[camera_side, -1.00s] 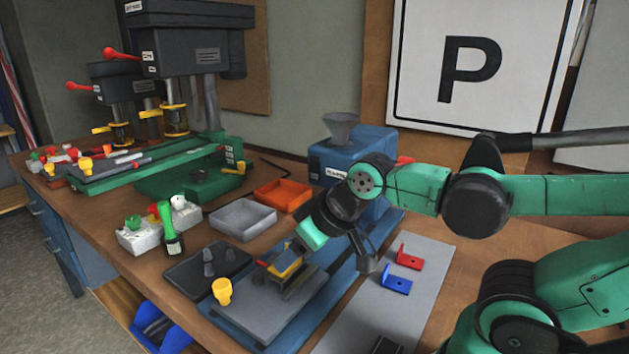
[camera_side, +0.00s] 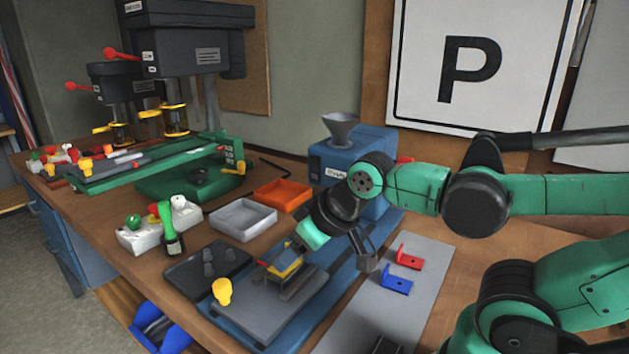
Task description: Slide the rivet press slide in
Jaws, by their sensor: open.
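The rivet press (camera_side: 330,162) is a blue machine with a grey funnel on top, standing at the back on a long blue base. Its slide is a flat grey plate (camera_side: 243,305) at the front of the blue base, apart from the press body, with a yellow knob (camera_side: 222,291) at its front left. A yellow and dark fixture (camera_side: 284,262) sits on the plate. My gripper (camera_side: 331,252) is above the base, just behind and right of the fixture, pointing down. Its jaws are open with nothing visible between them. Part of the press's lower front is hidden behind my arm.
A grey tray (camera_side: 243,219) and an orange tray (camera_side: 283,194) stand left of the press. A dark tray (camera_side: 197,270) lies left of the slide. Red (camera_side: 405,260) and blue (camera_side: 397,284) brackets lie on a grey mat to the right. A green-handled tool (camera_side: 171,238) stands by a white control box (camera_side: 143,237).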

